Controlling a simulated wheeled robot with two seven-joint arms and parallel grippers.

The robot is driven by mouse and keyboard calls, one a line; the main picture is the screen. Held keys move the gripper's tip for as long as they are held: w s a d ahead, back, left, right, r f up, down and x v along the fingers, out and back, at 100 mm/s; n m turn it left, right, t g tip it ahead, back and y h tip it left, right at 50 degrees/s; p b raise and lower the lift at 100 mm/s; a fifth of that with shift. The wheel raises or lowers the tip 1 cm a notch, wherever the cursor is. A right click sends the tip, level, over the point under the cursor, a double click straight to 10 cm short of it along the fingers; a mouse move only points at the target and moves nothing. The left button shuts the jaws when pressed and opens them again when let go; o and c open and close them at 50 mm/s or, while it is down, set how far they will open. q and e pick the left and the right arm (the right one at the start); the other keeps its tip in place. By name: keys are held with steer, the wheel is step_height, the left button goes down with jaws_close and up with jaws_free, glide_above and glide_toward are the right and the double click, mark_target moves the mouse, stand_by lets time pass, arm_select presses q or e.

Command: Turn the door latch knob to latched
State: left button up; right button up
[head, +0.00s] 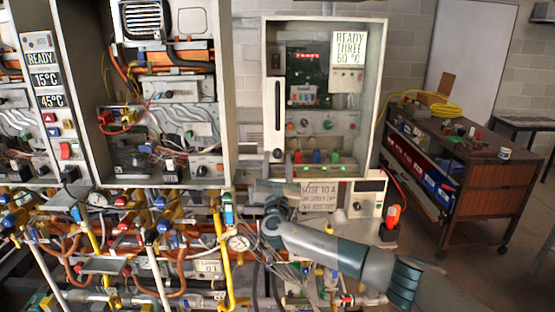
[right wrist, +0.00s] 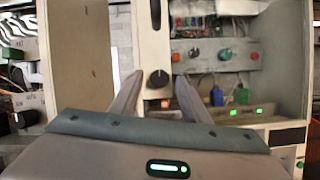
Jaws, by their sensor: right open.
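The door latch knob is a small round black knob (right wrist: 159,79) on the pale frame at the lower left of the right-hand heater cabinet. It also shows in the head view (head: 277,154). My right gripper (right wrist: 159,76) is open, with one finger on either side of the knob in the right wrist view. I cannot tell whether the fingers touch it, and the knob's exact setting is too small to read. In the head view my right gripper (head: 270,186) is just below the knob, in front of the cabinet's lower edge. My left gripper is not in view.
The cabinet holds a panel of coloured knobs (head: 318,123) and green, blue and red parts below. A sign (head: 319,196) and a meter box (head: 361,194) are right of my gripper. Dense pipes and valves (head: 120,240) fill the lower left. A brown cart (head: 490,180) stands at right.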

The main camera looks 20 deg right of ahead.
steer(key=c, duration=1.1)
steer(key=shift+o, duration=0.2)
